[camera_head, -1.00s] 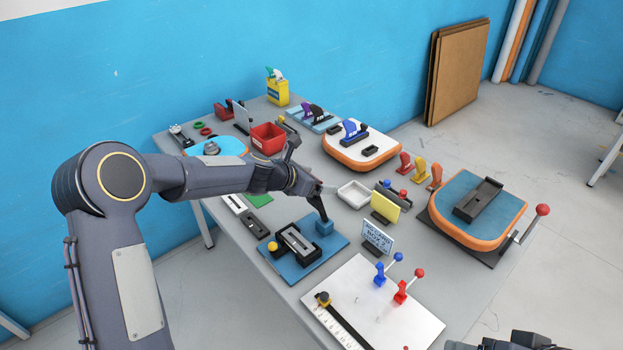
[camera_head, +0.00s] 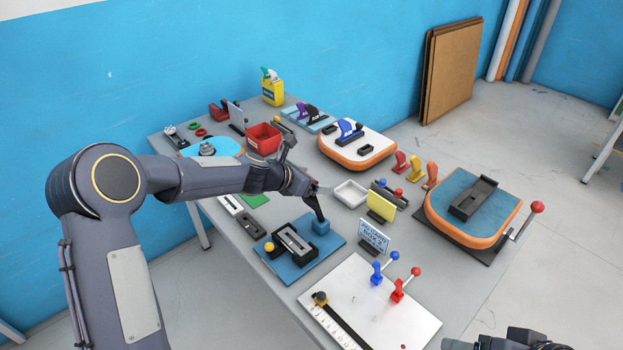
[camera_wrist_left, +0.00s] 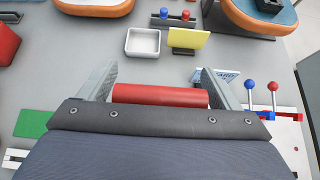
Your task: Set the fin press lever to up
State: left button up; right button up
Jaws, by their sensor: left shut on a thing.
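The fin press appears to be the blue base plate (camera_head: 333,246) with a black slotted block (camera_head: 293,243) and a blue pivot block (camera_head: 321,227). Its dark lever (camera_head: 319,210) rises from the pivot block, leaning up and left to my left gripper (camera_head: 306,188). In the left wrist view a red cylindrical handle (camera_wrist_left: 160,95) lies crosswise between the two fingers of my left gripper (camera_wrist_left: 160,84), which is shut on it. The handle's underside and its join to the lever are hidden. Part of my right arm's end (camera_head: 515,342) shows at the bottom edge; its fingers are unclear.
A sign (camera_head: 374,236), a yellow card (camera_head: 381,206) and a white tray (camera_head: 350,193) stand right of the press. A white board (camera_head: 365,300) with blue and red levers lies in front. Another board station (camera_head: 470,205) with a red-knobbed lever (camera_head: 537,207) is at right.

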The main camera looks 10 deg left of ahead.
pick_arm(q)
jog(key=shift+s+f, duration=0.15)
jog(key=shift+f, duration=0.3)
jog(key=o, duration=1.2)
jog(key=shift+o, duration=0.2)
jog(key=shift+a+r, duration=0.1)
jog(key=shift+r, duration=0.3)
jog(key=b+v, duration=0.1)
jog(key=v, duration=0.6)
jog(key=shift+s+a, duration=0.1)
